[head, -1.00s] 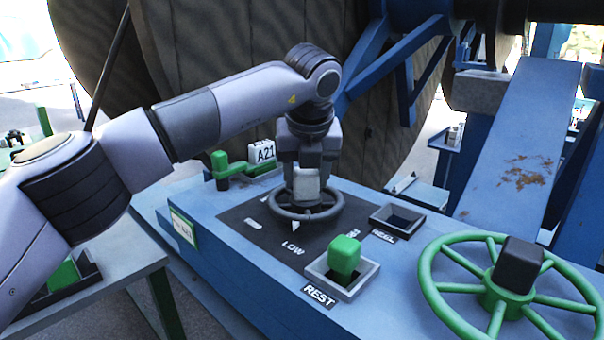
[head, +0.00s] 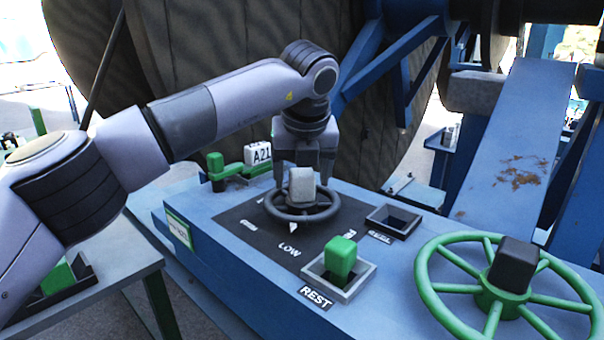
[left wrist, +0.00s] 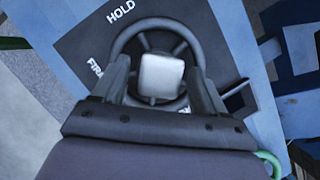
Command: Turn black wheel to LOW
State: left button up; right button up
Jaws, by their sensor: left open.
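The black wheel (head: 335,207) lies flat on a dark panel and has a pale block-shaped knob (head: 302,187) at its hub. A small white pointer (head: 293,227) shows at its near side, towards the word LOW (head: 289,246). My left gripper (head: 303,180) points down over the wheel, open, one finger on each side of the knob. In the left wrist view the gripper (left wrist: 160,78) has gaps between its fingers and the knob (left wrist: 161,75). The word HOLD (left wrist: 121,10) shows beyond the wheel rim. My right gripper is not in view.
A green block (head: 341,256) stands in a tray marked REST, near the wheel. An empty tray (head: 394,222) lies to its right. A large green handwheel (head: 455,288) is at the right front.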

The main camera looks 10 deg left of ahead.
aim_at(304, 206)
pick_arm(q)
jog(key=v, duration=0.6)
jog(key=shift+r+b, duration=0.35)
jog(key=shift+r, duration=0.05)
jog(key=shift+s, duration=0.15)
